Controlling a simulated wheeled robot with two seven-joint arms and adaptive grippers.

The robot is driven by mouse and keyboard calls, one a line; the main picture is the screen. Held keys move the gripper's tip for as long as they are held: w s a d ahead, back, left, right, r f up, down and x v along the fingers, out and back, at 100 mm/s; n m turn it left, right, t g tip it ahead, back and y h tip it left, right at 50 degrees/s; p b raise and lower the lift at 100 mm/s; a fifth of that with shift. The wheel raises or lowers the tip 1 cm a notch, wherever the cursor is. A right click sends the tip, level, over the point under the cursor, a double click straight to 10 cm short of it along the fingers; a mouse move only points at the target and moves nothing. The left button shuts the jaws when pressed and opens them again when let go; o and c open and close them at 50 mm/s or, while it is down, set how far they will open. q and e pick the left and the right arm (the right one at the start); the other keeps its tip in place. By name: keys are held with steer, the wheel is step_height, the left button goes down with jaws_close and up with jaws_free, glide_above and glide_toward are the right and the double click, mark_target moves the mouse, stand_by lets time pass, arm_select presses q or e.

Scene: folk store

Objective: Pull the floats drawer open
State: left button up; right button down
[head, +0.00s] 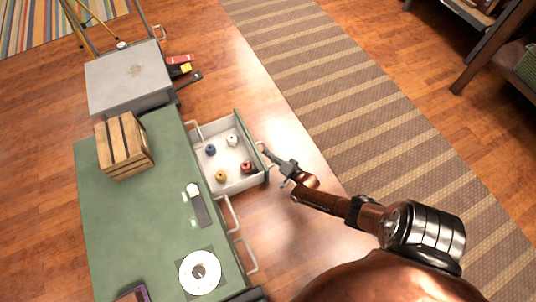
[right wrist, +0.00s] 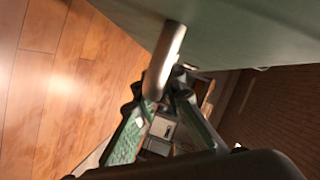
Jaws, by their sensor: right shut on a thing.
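The floats drawer (head: 209,177) stands pulled out from the side of the green cabinet (head: 130,215). Its white inside holds small round floats: a blue one (head: 211,150), a white one (head: 232,140), a yellow one (head: 220,176) and a red one (head: 246,167). My right gripper (head: 271,157) is at the drawer's green front, shut on its handle (right wrist: 166,58). In the right wrist view the handle is a pale bar running down between the fingers (right wrist: 160,100). My left gripper is not in view.
Shut drawers with handles (head: 230,214) lie along the same cabinet side. A wooden crate (head: 124,145) and a white disc (head: 200,272) are on the cabinet top. A grey box (head: 128,78) stands beyond. Floor and a striped rug (head: 345,95) lie clear to the right.

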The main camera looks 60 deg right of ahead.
steer(key=shift+s+a+f, duration=0.15)
steer(key=shift+s+f, duration=0.1)
steer(key=c, duration=2.2)
jaws_free()
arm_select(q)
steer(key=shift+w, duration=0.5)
arm_select(e)
steer(key=shift+o, duration=1.1)
steer(key=shift+w+r, duration=0.15)
steer(key=shift+r, duration=0.05)
steer(key=shift+s, duration=0.3)
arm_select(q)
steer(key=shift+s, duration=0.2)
arm_select(e)
steer(key=v, duration=1.1)
steer(key=shift+s+r, duration=0.2)
